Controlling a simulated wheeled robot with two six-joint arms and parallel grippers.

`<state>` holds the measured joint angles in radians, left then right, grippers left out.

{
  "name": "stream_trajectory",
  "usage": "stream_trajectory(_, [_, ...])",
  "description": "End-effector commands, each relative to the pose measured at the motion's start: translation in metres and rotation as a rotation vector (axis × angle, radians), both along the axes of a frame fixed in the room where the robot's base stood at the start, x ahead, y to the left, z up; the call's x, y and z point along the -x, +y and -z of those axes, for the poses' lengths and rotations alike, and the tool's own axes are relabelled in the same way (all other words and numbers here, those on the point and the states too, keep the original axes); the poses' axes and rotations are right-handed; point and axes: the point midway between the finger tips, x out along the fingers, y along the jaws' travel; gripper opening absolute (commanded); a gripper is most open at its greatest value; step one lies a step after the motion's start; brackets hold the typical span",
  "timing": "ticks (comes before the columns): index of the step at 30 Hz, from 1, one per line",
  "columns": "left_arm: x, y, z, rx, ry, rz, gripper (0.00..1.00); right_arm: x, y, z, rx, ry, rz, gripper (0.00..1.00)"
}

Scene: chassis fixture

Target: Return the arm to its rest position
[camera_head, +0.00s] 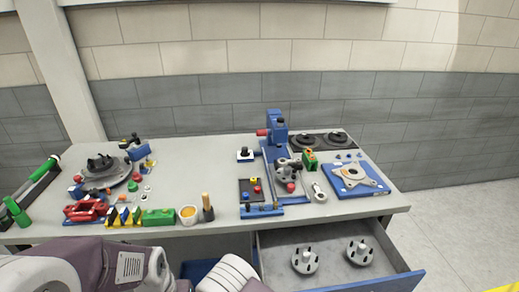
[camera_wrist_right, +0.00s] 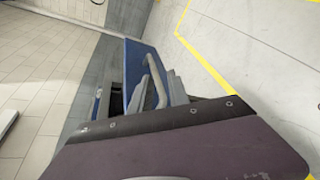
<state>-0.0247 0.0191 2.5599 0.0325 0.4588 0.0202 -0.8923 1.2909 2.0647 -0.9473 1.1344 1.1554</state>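A jointed arm of mine in white and purple (camera_head: 145,268) crosses the bottom left of the head view, and its gripper does not show there. A ribbed white part of mine (camera_head: 230,275) shows at the bottom middle. The right arm cannot be made out in the head view. In the right wrist view, a purple housing of mine (camera_wrist_right: 200,150) fills the bottom. Beyond it are grey stepped parts that look like my right gripper (camera_wrist_right: 160,88), close to a pale curved bar and a blue panel (camera_wrist_right: 135,58). Whether they grip the bar I cannot tell.
The grey workbench (camera_head: 205,150) carries fixtures, a blue press (camera_head: 277,128), a blue plate (camera_head: 355,182) and small parts. Below it an open drawer (camera_head: 330,262) holds two grey round parts (camera_head: 305,260). Open floor (camera_head: 450,225) lies to the right.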

Motion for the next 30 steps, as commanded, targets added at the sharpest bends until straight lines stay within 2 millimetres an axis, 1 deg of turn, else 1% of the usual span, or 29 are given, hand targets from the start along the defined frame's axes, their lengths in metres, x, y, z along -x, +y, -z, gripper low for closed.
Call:
stream_trajectory(1, [0.0, 0.0, 0.0, 0.0, 0.0, 0.0, 0.47, 0.007, -0.002, -0.011, -0.077, 0.023, 0.117, 0.22])
stream_trajectory(3, [0.0, 0.0, 0.0, 0.0, 0.0, 0.0, 0.47, 0.024, -0.002, -0.025, -0.233, 0.076, 0.304, 0.22])
stream_trajectory(5, [0.0, 0.0, 0.0, 0.0, 0.0, 0.0, 0.47, 0.034, 0.004, -0.035, -0.391, 0.099, 0.439, 0.22])
stream_trajectory(6, [0.0, 0.0, 0.0, 0.0, 0.0, 0.0, 0.47, 0.038, 0.01, -0.042, -0.503, 0.102, 0.514, 0.22])
stream_trajectory(7, [0.0, 0.0, 0.0, 0.0, 0.0, 0.0, 0.47, 0.039, 0.015, -0.047, -0.591, 0.095, 0.561, 0.22])
stream_trajectory(9, [0.0, 0.0, 0.0, 0.0, 0.0, 0.0, 0.47, 0.036, 0.026, -0.062, -0.795, 0.049, 0.643, 0.22])
stream_trajectory(12, [0.0, 0.0, 0.0, 0.0, 0.0, 0.0, 0.47, 0.02, 0.036, -0.085, -1.047, -0.074, 0.69, 0.22])
stream_trajectory(15, [0.0, 0.0, 0.0, 0.0, 0.0, 0.0, 0.47, 0.003, 0.036, -0.106, -1.21, -0.21, 0.683, 0.22])
stream_trajectory(18, [0.0, 0.0, 0.0, 0.0, 0.0, 0.0, 0.47, -0.009, 0.033, -0.121, -1.294, -0.31, 0.663, 0.22])
stream_trajectory(21, [0.0, 0.0, 0.0, 0.0, 0.0, 0.0, 0.47, -0.014, 0.031, -0.127, -1.323, -0.35, 0.649, 0.22])
stream_trajectory(30, [0.0, 0.0, 0.0, 0.0, 0.0, 0.0, 0.47, -0.014, 0.031, -0.128, -1.325, -0.351, 0.647, 0.22])
